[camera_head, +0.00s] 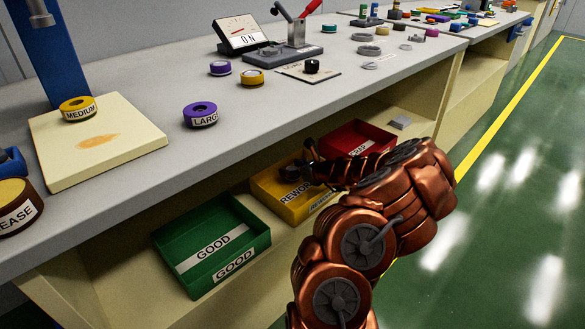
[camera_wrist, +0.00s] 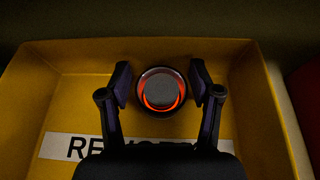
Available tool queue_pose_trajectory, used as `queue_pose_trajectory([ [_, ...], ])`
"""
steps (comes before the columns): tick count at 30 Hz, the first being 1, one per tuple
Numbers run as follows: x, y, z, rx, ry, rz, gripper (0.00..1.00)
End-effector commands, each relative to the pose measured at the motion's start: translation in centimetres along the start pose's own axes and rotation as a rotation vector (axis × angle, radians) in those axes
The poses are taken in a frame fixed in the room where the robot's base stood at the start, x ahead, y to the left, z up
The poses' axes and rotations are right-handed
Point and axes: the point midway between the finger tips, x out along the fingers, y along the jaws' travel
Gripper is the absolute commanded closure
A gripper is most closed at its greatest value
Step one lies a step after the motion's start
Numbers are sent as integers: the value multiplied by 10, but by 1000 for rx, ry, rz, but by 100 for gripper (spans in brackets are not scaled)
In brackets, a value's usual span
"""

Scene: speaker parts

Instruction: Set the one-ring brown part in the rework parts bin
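The brown part (camera_wrist: 161,90) shows in the wrist view as a dark round piece with a grey top and one glowing orange-red ring. It is inside the yellow rework bin (camera_wrist: 70,60), between my two fingers. My gripper (camera_wrist: 160,78) reaches down into the bin with its fingers apart on either side of the part, and a narrow gap shows beside each finger. In the head view my gripper (camera_head: 297,170) is low in the rework bin (camera_head: 268,186), and I cannot make out the part there. Whether the part touches the bin floor is hard to tell.
A green GOOD bin (camera_head: 165,240) stands left of the rework bin and a red bin (camera_head: 345,138) stands to its right, on the shelf under the grey table (camera_head: 140,165). The table edge overhangs the bins. Purple and yellow rings lie on the tabletop.

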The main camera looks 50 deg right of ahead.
Motion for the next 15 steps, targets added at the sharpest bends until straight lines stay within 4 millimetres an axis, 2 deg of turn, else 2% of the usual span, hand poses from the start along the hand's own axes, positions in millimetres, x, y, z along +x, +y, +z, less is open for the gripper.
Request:
queue_pose_trajectory([
  [1,0,0,0,0,0,0,28],
  [3,0,0,0,1,0,0,22],
  [15,-2,-1,3,1,0,-1,22],
])
